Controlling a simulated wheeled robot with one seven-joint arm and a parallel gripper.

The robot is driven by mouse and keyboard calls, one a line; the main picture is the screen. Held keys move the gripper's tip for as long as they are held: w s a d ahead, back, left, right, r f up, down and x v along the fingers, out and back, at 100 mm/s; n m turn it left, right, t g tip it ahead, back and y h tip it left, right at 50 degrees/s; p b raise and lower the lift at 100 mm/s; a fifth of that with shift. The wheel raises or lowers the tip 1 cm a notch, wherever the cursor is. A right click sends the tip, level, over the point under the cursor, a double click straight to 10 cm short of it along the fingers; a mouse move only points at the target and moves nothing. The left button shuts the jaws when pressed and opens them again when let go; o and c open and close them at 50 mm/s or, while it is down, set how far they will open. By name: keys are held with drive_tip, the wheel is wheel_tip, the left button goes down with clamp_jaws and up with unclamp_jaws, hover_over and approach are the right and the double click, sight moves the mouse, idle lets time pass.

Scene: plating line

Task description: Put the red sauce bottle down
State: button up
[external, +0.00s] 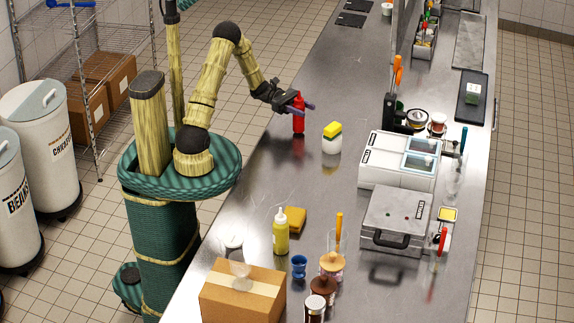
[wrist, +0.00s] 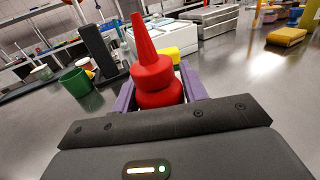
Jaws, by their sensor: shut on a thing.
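The red sauce bottle (external: 298,124) is upright at the near left edge of the steel counter in the external view. My gripper (external: 297,106) is shut around its upper part, with a purple finger on each side. In the wrist view the red bottle (wrist: 155,80) stands between the purple fingers (wrist: 160,92), its cone nozzle pointing up. Its lower part is hidden there by my gripper. The bottle's base looks on or very close to the counter; I cannot tell whether it touches.
White appliances (external: 398,160) stand farther right. A yellow bottle (external: 281,232), a sponge (external: 292,219) and a cardboard box (external: 243,291) are at the near end. The counter (external: 262,175) between them is clear.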

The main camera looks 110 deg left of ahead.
drive_tip(key=shift+f, duration=0.35)
drive_tip(key=shift+f, duration=0.1)
drive_tip(key=o, duration=1.1)
drive_tip(key=b+v, duration=0.1)
drive_tip(key=v, duration=1.1)
